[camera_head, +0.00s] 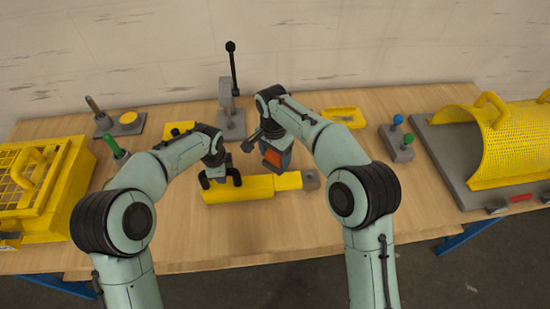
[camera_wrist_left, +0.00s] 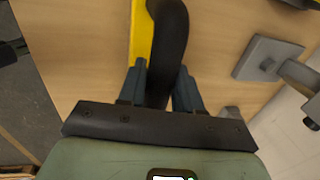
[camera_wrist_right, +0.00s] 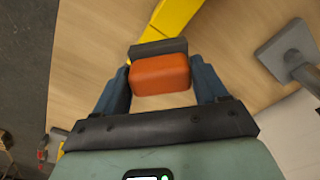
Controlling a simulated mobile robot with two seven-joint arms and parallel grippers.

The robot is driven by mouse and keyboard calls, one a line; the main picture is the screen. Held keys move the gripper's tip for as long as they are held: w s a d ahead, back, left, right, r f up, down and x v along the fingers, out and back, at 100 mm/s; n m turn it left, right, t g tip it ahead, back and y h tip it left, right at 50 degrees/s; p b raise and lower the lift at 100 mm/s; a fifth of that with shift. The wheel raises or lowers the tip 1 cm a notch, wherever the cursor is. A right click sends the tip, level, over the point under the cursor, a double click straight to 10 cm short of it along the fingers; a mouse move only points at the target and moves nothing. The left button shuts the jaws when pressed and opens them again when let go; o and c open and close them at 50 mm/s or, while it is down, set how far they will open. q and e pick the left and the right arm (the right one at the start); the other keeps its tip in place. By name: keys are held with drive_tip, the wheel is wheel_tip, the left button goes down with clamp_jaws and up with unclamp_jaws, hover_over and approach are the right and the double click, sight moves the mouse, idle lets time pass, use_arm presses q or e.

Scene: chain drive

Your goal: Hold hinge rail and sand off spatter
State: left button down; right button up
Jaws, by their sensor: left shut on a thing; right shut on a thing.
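The yellow hinge rail (camera_head: 255,187) lies on the wooden table in front of me, with a black curved handle on it. My left gripper (camera_head: 214,180) is at the rail's left part. In the left wrist view its fingers (camera_wrist_left: 160,88) are shut on the black handle (camera_wrist_left: 170,40). My right gripper (camera_head: 275,152) is shut on an orange and dark grey sanding block (camera_wrist_right: 160,75) and holds it above the rail's right part, apart from it. The block also shows in the head view (camera_head: 272,157). I cannot make out any spatter on the rail.
A grey clamp stand with a black-knobbed lever (camera_head: 232,75) stands behind the rail. A yellow cage (camera_head: 50,200) is at far left, a yellow mesh guard (camera_head: 510,140) at far right. A button box (camera_head: 398,145) stands right of my right arm. The table's front middle is clear.

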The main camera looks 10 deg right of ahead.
idle(0.4)
use_arm(q)
drive_tip(key=c, duration=0.7)
unclamp_jaws()
drive_tip(key=r, duration=0.4)
drive_tip(key=s+r, duration=0.1)
drive_tip(key=r, duration=0.3)
drive_tip(key=s+r, duration=0.1)
drive_tip(key=r, duration=0.3)
drive_tip(key=shift+s, duration=0.15)
drive_tip(key=shift+f, duration=0.1)
